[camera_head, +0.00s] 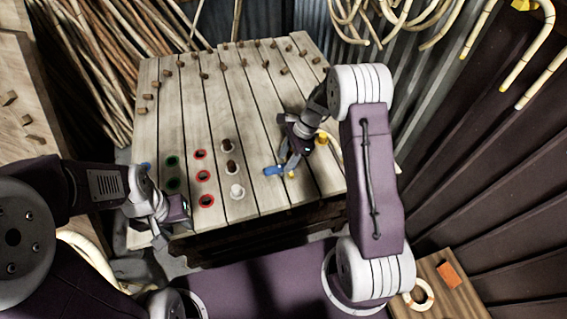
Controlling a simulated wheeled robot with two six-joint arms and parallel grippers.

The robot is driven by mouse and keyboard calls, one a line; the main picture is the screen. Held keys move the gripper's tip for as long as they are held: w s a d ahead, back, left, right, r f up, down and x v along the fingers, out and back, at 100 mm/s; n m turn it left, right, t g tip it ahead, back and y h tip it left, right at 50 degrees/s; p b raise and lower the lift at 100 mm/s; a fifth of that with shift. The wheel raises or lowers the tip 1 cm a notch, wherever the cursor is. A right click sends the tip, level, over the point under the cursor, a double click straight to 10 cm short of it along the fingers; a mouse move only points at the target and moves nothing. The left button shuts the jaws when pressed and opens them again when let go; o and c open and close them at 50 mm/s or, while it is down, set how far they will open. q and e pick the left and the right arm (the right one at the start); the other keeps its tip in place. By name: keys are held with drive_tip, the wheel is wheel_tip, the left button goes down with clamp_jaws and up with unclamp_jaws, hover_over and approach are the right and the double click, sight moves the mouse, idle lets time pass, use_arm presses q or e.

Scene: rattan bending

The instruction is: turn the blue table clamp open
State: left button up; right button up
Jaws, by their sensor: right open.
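A small blue clamp part (274,170) lies on the slatted wooden table (240,120), right of centre near the front. My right gripper (294,157) is just above and right of it, with its fingers apart; I cannot tell whether they touch it. A yellow piece (291,174) shows beside the blue part. Another small blue piece (145,167) shows at the table's left edge, partly behind my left arm. My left gripper (168,232) is at the table's front left corner, low and dark; its jaws are not clear.
Red-ringed holes (207,201), green-ringed holes (172,183) and small posts (238,191) sit at the table's front left. Several wooden pegs (204,76) line the back. Rattan poles (95,60) lean behind. A small side table (440,300) with a ring stands front right.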

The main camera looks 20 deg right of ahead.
sight(280, 170)
drive_tip(key=shift+s+a+f, duration=0.15)
drive_tip(key=shift+a+f, duration=0.6)
drive_tip(key=shift+a, duration=0.2)
drive_tip(key=shift+s+a+f, duration=0.1)
drive_tip(key=shift+s, duration=0.1)
drive_tip(key=shift+w+d+f, duration=0.1)
drive_tip(key=shift+w+d, duration=0.05)
drive_tip(key=shift+d, duration=0.1)
drive_tip(key=shift+w, duration=0.1)
drive_tip(key=shift+c, duration=1.3)
drive_tip(key=shift+a, duration=0.15)
clamp_jaws()
use_arm(q)
drive_tip(key=shift+s+a, duration=0.1)
drive_tip(key=shift+a, duration=0.4)
